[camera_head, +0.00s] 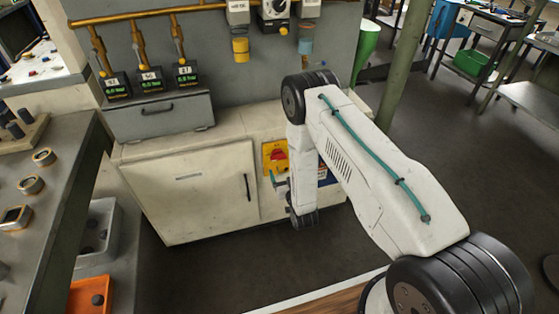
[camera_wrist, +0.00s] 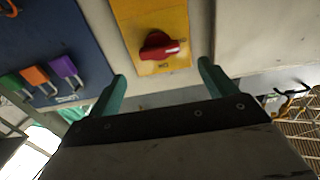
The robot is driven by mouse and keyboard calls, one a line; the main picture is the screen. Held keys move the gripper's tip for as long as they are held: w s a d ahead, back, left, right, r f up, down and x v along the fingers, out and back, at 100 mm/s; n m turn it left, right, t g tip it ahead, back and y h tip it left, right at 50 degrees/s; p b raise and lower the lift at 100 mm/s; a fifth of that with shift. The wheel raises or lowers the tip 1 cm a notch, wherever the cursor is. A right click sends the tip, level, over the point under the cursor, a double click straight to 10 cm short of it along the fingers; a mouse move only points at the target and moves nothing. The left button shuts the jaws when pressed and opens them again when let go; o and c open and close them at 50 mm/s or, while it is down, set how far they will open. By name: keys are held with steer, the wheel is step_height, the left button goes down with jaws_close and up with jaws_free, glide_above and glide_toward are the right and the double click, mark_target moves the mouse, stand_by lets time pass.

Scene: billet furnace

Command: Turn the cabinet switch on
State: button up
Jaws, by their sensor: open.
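The cabinet switch is a red rotary knob (camera_wrist: 160,46) on a yellow plate (camera_wrist: 150,14). In the wrist view its handle lies roughly crosswise, with a small mark on the plate below it. In the head view the knob (camera_head: 279,155) and the plate (camera_head: 267,150) are on the front of the pale cabinet (camera_head: 190,200), right of its door. My gripper (camera_wrist: 162,86) is open and empty, its two green fingers spread wide. The knob lies beyond the fingertips, roughly centred between them and apart from them. In the head view my arm and gripper partly hide the plate.
A blue panel with several coloured padlocks (camera_wrist: 65,68) is beside the plate. The cabinet door has a dark handle (camera_head: 247,187). Gauges and brass pipes (camera_head: 140,20) are above the cabinet. A workbench (camera_head: 60,170) stands at the left. Floor (camera_head: 190,270) is clear before the cabinet.

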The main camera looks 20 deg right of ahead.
mark_target(279, 159)
steer(key=w, duration=0.7)
steer(key=shift+w, duration=0.2)
steer(key=c, duration=1)
